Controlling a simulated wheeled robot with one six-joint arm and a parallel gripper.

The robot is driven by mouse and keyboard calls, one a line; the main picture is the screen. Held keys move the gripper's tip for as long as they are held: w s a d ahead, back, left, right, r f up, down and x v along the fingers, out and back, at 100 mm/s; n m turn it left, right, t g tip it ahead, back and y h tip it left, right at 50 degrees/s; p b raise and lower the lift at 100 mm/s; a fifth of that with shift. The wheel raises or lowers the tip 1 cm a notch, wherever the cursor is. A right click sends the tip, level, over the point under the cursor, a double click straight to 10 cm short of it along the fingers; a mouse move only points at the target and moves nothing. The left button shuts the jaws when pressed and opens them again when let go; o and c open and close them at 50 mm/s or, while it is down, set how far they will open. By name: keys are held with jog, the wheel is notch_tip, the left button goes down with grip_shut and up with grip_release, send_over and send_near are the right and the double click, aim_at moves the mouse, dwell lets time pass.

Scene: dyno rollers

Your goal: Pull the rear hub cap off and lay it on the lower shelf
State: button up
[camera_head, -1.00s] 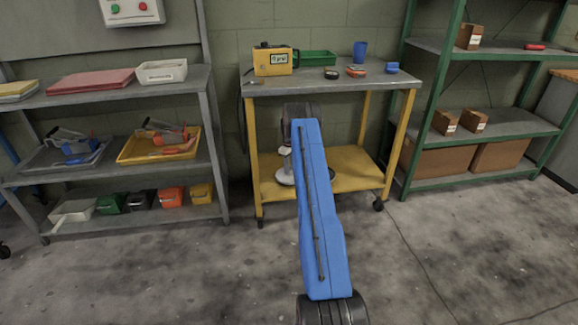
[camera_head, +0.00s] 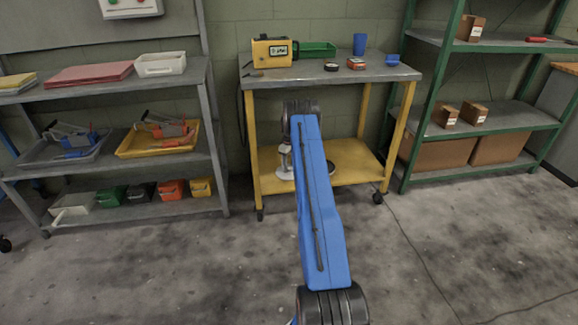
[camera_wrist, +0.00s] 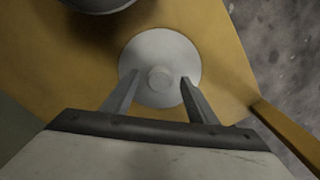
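A pale grey round cap (camera_wrist: 178,58) with a raised centre knob lies flat on the yellow lower shelf (camera_wrist: 215,25) in the wrist view. My gripper (camera_wrist: 159,77) is above it with its two fingers apart, one on each side of the knob. A gap shows between each finger and the knob, so nothing is held. In the head view the lower shelf (camera_head: 355,165) belongs to the yellow cart, and my blue arm covers its middle. A pale shape shows beside the arm; my gripper's fingers cannot be made out there.
A dark round thing (camera_wrist: 95,3) sits near the cap on the shelf. The cart's grey top (camera_head: 355,75) holds a yellow device (camera_head: 272,51), a green tray (camera_head: 318,50) and a blue cup (camera_head: 360,44). Racks stand on both sides. The floor in front is open.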

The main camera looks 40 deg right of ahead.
notch_tip(320, 180, up, 12)
dwell(0.6)
